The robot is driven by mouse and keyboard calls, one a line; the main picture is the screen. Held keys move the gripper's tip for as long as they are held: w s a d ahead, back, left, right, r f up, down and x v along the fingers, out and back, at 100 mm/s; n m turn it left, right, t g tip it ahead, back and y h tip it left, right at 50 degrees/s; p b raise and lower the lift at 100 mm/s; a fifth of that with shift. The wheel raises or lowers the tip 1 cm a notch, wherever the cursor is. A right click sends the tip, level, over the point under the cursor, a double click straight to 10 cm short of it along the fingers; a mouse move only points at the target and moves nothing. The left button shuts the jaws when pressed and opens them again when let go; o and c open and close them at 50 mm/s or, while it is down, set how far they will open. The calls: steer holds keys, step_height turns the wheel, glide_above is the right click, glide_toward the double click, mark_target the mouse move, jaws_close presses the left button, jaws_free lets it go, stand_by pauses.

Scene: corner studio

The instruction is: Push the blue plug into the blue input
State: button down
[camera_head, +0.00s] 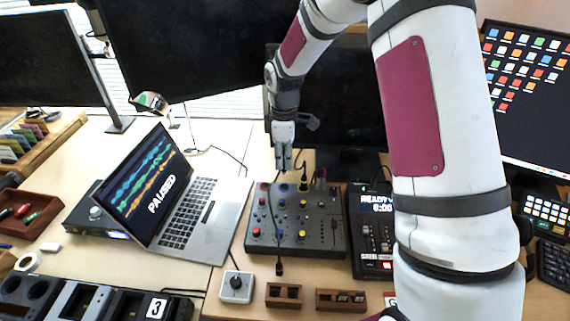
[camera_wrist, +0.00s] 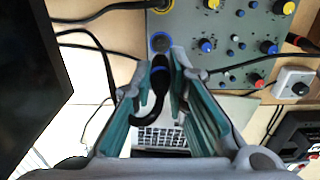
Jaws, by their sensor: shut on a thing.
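My gripper (camera_head: 284,166) points down over the back edge of the grey mixer (camera_head: 338,252). In the wrist view my gripper (camera_wrist: 164,72) is shut on the blue plug (camera_wrist: 160,64), a dark plug with a blue band and a black cable curving away from it. The blue input (camera_wrist: 160,41), a blue ring with a dark centre, lies on the mixer panel just beyond the fingertips. The plug's end is close to the ring. I cannot tell whether it touches or enters it. In the head view the fingers hide the plug.
A yellow plug (camera_head: 303,184) stands in the mixer right of my gripper. A laptop (camera_head: 205,215) is on the left, and a black device with a screen (camera_head: 374,236) on the right. Monitors stand behind. Loose cables lie beside the mixer. A white knob box (camera_head: 236,286) sits in front.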

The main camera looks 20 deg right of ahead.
mark_target(284, 170)
steer(key=shift+f, duration=0.1)
steer(key=shift+f+b, duration=1.5)
steer(key=shift+f, duration=1.3)
steer(key=shift+f, duration=0.6)
stand_by(0.7)
steer(key=c, duration=1.5)
jaws_free()
steer(key=shift+r, duration=0.1)
step_height(284, 170, up, 12)
steer(key=shift+f, duration=0.15)
